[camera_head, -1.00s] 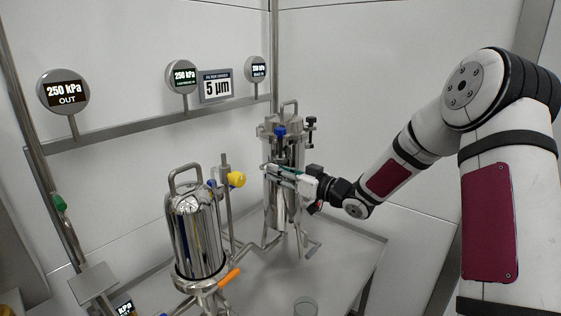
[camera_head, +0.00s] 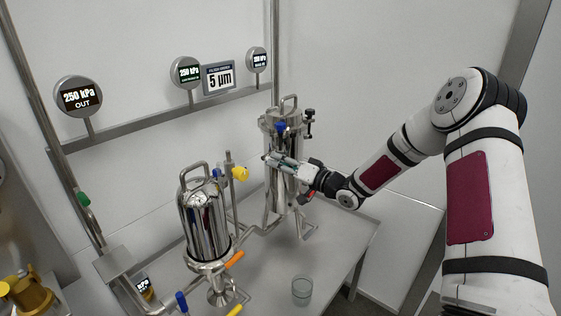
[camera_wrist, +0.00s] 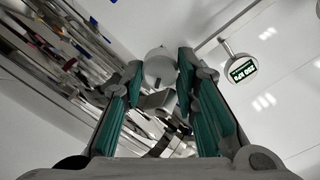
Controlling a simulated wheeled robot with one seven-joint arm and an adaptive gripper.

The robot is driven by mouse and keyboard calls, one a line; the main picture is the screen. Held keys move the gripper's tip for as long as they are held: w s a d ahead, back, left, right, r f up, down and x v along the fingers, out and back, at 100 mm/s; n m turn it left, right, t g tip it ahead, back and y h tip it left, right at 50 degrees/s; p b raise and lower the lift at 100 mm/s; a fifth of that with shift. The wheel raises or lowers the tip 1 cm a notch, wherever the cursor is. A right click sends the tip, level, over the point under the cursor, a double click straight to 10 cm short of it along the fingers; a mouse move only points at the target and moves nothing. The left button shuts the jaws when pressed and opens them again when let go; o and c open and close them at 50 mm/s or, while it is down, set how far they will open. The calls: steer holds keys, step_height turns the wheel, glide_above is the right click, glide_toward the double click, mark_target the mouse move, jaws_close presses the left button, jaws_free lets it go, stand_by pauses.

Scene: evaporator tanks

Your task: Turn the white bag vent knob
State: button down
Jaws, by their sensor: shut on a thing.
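The white bag vent knob (camera_wrist: 158,67) is a pale round knob that shows between my fingertips in the wrist view. My gripper (camera_wrist: 159,72) has a teal-padded finger on each side of it and is shut on it. In the head view my gripper (camera_head: 268,158) reaches from the right to the front of the rear steel bag filter housing (camera_head: 283,190), just below a blue valve handle (camera_head: 281,127). There the fingers hide the knob, and its turn angle cannot be read.
A polished steel housing (camera_head: 207,225) with an orange handle (camera_head: 234,259) stands nearer on the left. A yellow knob (camera_head: 240,173) is between the housings. A clear glass (camera_head: 302,290) stands on the table's front part. Gauges (camera_head: 79,97) line the wall rail.

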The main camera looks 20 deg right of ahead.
stand_by(0.4)
steer(key=c, duration=1.5)
jaws_free()
steer(key=shift+c, duration=0.2)
steer(key=v, duration=1.2)
